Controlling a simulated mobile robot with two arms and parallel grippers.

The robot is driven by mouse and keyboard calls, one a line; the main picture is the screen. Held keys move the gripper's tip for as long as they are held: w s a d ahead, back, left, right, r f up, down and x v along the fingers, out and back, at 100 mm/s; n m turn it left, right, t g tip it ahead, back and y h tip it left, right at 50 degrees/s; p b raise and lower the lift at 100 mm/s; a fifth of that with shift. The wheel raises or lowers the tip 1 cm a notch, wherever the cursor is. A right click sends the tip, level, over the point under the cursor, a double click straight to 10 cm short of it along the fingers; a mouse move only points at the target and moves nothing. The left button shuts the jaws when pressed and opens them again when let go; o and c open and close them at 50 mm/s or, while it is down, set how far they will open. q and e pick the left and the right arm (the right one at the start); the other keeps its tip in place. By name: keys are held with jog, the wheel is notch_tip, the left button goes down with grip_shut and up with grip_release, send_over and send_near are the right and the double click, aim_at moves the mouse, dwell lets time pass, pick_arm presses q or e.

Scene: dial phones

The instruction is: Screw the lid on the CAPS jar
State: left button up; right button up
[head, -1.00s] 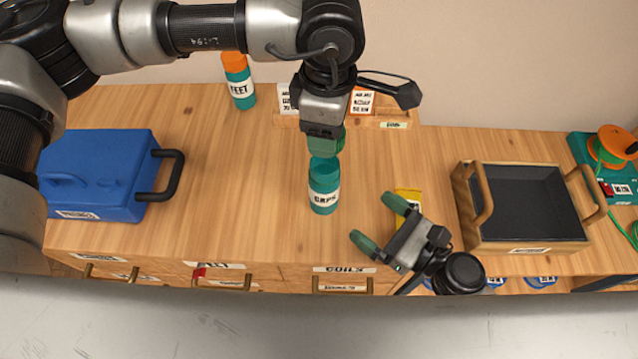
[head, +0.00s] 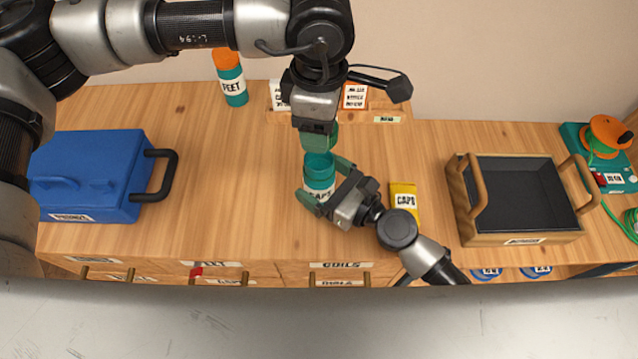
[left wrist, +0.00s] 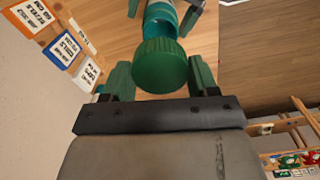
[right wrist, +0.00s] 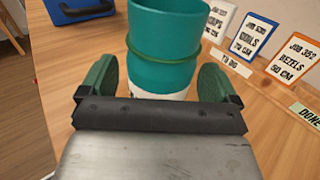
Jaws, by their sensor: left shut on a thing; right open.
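The teal CAPS jar (head: 318,172) stands upright and open-topped on the bench. My left gripper (head: 319,138) is above it, pointing down, shut on the green lid (left wrist: 160,65). The lid is held between the fingers above the jar mouth, not seated on it; the exact gap is hard to tell. The jar shows beyond the lid in the left wrist view (left wrist: 158,14). My right gripper (head: 325,182) is open, with one finger on either side of the jar. In the right wrist view the jar (right wrist: 163,65) stands between the spread fingers, with visible gaps.
A yellow CAPS packet (head: 404,204) lies right of the jar. A black-lined wooden tray (head: 463,210) is further right, a blue box (head: 95,175) at left. The orange-topped FEET bottle (head: 232,80) and card rack (head: 386,118) stand at the back.

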jog(key=shift+w+a, duration=0.2)
jog(key=shift+a, duration=0.1)
jog(key=c, duration=1.4)
pick_arm(q)
jog(key=shift+f, duration=2.5)
pick_arm(e)
jog(key=shift+o, duration=0.2)
pick_arm(q)
jog(key=shift+f, duration=0.9)
jog(key=shift+f, duration=0.5)
